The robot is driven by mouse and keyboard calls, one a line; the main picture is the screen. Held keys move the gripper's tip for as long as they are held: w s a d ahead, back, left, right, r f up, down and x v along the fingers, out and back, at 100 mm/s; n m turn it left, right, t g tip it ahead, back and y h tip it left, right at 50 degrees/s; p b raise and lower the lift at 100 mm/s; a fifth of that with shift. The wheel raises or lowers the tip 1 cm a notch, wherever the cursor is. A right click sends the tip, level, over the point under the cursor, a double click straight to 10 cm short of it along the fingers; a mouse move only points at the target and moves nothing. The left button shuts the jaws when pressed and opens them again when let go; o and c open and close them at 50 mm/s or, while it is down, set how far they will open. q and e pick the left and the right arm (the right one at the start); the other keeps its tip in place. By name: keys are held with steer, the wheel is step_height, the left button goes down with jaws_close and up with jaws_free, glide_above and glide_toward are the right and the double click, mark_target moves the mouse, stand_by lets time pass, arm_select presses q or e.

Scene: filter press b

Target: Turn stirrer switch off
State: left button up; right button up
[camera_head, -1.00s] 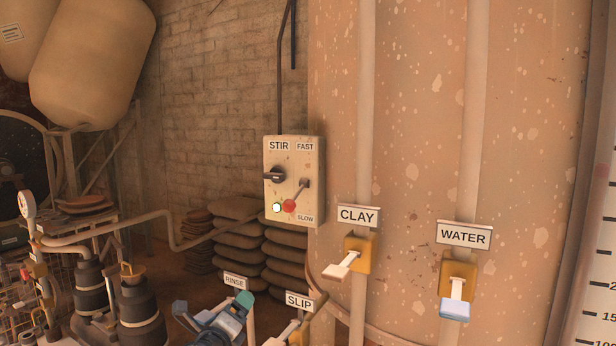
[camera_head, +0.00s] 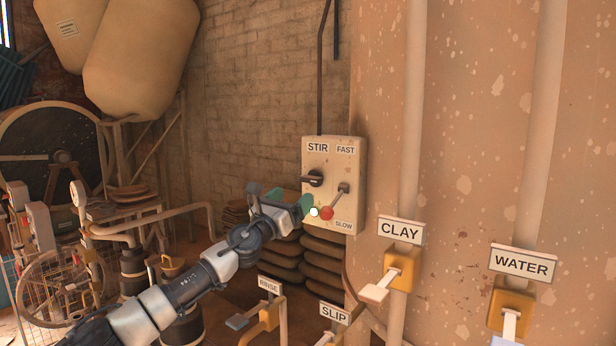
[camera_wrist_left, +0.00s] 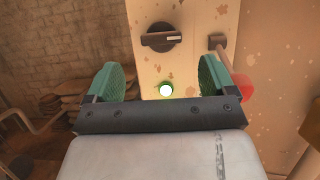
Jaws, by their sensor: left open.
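The stirrer box (camera_head: 346,205) is a pale panel marked STIR, FAST and SLOW on the tank's left edge. Its dark rotary switch (camera_head: 314,178) sits under the STIR label; in the left wrist view the switch (camera_wrist_left: 160,37) lies with its handle roughly horizontal, a pale mark at its right end. A lever with a red knob (camera_head: 327,213) is to its right. A lit white lamp (camera_wrist_left: 166,90) is below the switch. My left gripper (camera_head: 306,203) is open and empty, with green fingers just in front of the box's lower left, below the switch. My right gripper is not in view.
CLAY (camera_head: 402,230) and WATER (camera_head: 522,263) signs with yellow valves stand on pipes to the right. RINSE (camera_head: 270,285) and SLIP (camera_head: 334,314) signs with handles are below. Stacked sacks (camera_head: 325,262) lie behind, under the box.

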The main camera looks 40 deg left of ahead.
mark_target(308, 182)
arm_select(q)
steer(key=p+x, duration=0.1)
steer(key=x, duration=0.4)
steer(key=shift+w+d+p, duration=0.1)
steer(key=shift+p, duration=0.25)
steer(key=shift+x, duration=0.9)
steer(key=shift+c, duration=0.4)
